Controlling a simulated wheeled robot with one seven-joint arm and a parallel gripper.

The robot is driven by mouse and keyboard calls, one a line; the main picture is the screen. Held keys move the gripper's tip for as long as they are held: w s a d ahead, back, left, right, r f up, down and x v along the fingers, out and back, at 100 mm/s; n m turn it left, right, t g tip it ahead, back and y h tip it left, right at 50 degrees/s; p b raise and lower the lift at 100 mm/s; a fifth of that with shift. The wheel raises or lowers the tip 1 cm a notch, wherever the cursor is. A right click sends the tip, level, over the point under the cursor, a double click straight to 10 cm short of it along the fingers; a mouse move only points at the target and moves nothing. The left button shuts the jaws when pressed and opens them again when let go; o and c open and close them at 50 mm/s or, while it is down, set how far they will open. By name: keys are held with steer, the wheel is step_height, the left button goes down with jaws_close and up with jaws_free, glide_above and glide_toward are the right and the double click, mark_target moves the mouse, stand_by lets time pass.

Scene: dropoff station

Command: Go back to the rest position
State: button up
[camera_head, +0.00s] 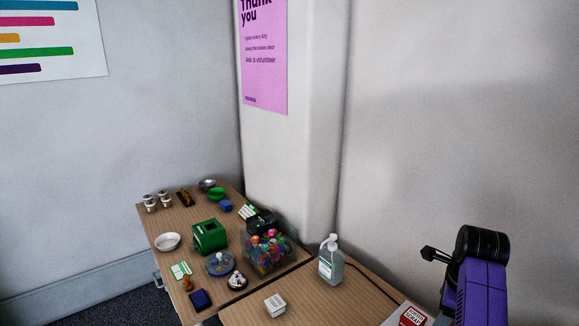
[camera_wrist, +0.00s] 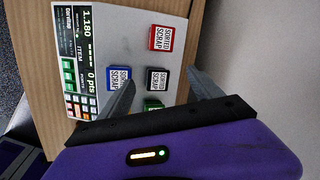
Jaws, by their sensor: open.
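My gripper (camera_wrist: 160,77) shows in the wrist view with its two grey fingers spread apart and nothing between them. It is above a pale panel (camera_wrist: 133,45) on a wooden tabletop. In the head view my purple and black arm rises at the lower right; I cannot make out the fingers clearly there.
A screen (camera_wrist: 83,60) with coloured keys lies at the panel's left. In the head view, a pump bottle (camera_head: 331,263) and a small white box (camera_head: 275,305) stand on the near table. The far table holds a green box (camera_head: 208,236), a clear bin (camera_head: 265,258) and a white bowl (camera_head: 167,241).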

steer(key=w+d+r+n+t+h, duration=0.1)
steer(key=w+d+n+t+h, duration=0.2)
steer(key=n+t, duration=0.35)
steer(key=s+a+n+t+y+b, duration=0.1)
steer(key=s+a+n, duration=0.5)
steer(key=s, duration=1)
steer(key=s+a+f+n+t+y+b, duration=0.1)
steer(key=s+a+n, duration=0.5)
steer(key=s, duration=1)
steer(key=s+a+n+t+y+b, duration=0.2)
steer(key=s+a+n, duration=0.4)
steer(key=s+a, duration=0.5)
steer(key=s+t+b, duration=0.1)
steer(key=s, duration=0.4)
steer(key=shift+s+a+f+n, duration=0.25)
steer(key=shift+f+n, duration=0.05)
steer(key=shift+n, duration=0.05)
